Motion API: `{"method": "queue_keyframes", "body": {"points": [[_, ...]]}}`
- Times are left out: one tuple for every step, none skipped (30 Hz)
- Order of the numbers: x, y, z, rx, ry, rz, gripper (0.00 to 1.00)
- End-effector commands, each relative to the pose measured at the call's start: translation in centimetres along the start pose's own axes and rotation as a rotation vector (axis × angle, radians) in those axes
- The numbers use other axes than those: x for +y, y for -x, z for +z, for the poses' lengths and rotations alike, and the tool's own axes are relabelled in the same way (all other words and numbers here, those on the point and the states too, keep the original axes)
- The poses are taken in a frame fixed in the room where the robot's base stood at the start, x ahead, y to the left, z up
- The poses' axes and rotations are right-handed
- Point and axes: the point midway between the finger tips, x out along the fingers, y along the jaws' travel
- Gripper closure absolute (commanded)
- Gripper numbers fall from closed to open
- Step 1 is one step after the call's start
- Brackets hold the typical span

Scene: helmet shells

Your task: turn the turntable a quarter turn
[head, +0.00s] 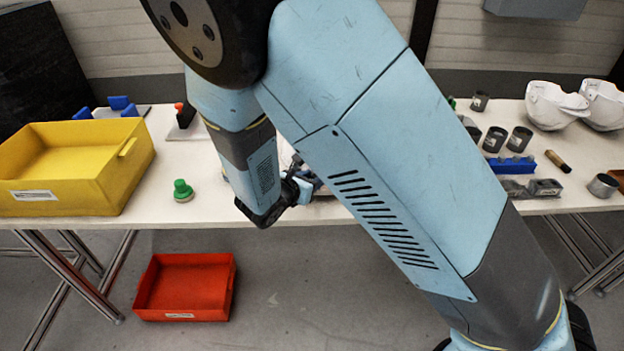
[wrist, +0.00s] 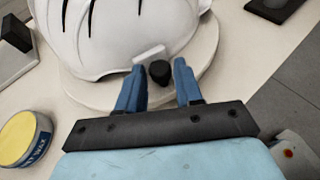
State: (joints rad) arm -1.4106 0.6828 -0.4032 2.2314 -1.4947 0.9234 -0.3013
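The turntable (wrist: 208,48) is a pale round disc on the table in the wrist view, with a white helmet shell (wrist: 110,38) with dark slots on it. A black knob (wrist: 159,72) stands at the disc's near edge, beside a small white block on the shell's rim. My gripper (wrist: 159,66) is open, its two blue fingers on either side of the knob, with a small gap showing on each side. In the head view my gripper (head: 303,188) is low over the table's front, and my arm hides most of the turntable and shell.
A tin with a yellow lid (wrist: 24,140) lies left of my gripper in the wrist view. In the head view a yellow bin (head: 75,165) and a green-topped stamp-like piece (head: 182,190) are left. White shells (head: 555,105) and dark cups are right. A red bin (head: 187,287) is on the floor.

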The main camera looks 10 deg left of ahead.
Motion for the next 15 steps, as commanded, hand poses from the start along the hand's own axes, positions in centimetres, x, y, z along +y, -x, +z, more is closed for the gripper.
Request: {"method": "queue_keyframes", "body": {"points": [[-0.01,-0.22,-0.02,0.000,0.001,0.000,0.65],[0.00,-0.30,-0.03,0.000,0.001,0.000,0.65],[0.00,-0.37,-0.03,0.000,0.001,0.000,0.65],[0.00,-0.40,-0.03,0.000,0.001,0.001,0.65],[0.00,-0.42,-0.03,0.000,0.001,0.001,0.65],[0.01,-0.42,-0.03,0.001,0.001,0.001,0.65],[0.00,-0.42,-0.03,0.001,0.001,0.001,0.65],[0.00,-0.41,-0.03,0.001,0.001,0.001,0.65],[0.00,-0.41,-0.02,0.001,0.001,0.001,0.65],[0.00,-0.41,-0.02,0.001,0.001,0.001,0.65],[0.00,-0.41,-0.02,0.001,0.001,0.001,0.66],[-0.01,-0.41,-0.02,0.001,0.001,0.001,0.69],[-0.01,-0.41,-0.02,0.001,0.001,0.000,0.72],[-0.01,-0.40,-0.02,0.001,0.001,0.000,0.75],[-0.01,-0.41,-0.01,0.001,0.001,0.000,0.79]]}}
